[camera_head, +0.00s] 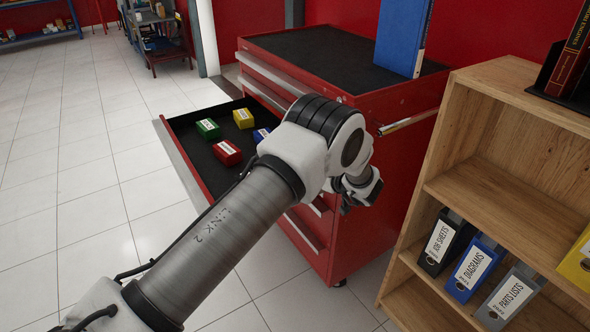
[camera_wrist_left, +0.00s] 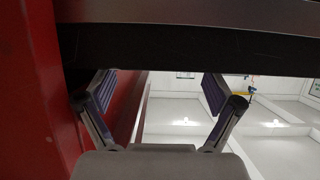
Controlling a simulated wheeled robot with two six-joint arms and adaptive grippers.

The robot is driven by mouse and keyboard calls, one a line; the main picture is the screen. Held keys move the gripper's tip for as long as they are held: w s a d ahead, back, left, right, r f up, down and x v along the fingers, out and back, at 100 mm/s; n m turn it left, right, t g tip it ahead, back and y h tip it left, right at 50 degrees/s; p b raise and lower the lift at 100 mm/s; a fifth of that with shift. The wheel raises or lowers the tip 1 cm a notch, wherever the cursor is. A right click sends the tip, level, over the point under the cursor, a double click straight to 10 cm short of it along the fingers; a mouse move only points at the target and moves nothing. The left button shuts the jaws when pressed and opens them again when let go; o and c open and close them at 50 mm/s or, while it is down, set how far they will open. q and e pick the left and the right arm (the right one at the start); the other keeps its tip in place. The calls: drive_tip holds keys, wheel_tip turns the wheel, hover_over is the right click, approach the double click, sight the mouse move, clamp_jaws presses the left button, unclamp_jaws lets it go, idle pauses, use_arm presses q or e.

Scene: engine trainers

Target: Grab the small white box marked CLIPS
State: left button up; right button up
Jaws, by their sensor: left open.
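No white box marked CLIPS is visible in either view. The open drawer (camera_head: 181,158) of the red cabinet holds small boxes with white labels: green (camera_head: 208,129), yellow (camera_head: 243,118), red (camera_head: 227,152) and a partly covered blue one (camera_head: 262,134). Their labels are too small to read. My left arm crosses in front of the drawer and hides part of it. My right gripper is not in view.
The red tool cabinet (camera_head: 345,75) has a blue book (camera_head: 402,35) standing on top. A wooden shelf (camera_head: 500,165) with binders stands at the right. In the wrist view a dark horizontal edge (camera_wrist_left: 190,45) spans beyond the fingertips, with a red surface (camera_wrist_left: 30,100) at left.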

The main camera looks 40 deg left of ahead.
use_arm(q)
drive_tip(key=x, duration=0.5)
drive_tip(key=shift+d+f, duration=0.1)
drive_tip(key=shift+f, duration=0.25)
drive_tip(key=shift+r, duration=0.1)
drive_tip(key=shift+d, duration=0.1)
drive_tip(key=c, duration=1.3)
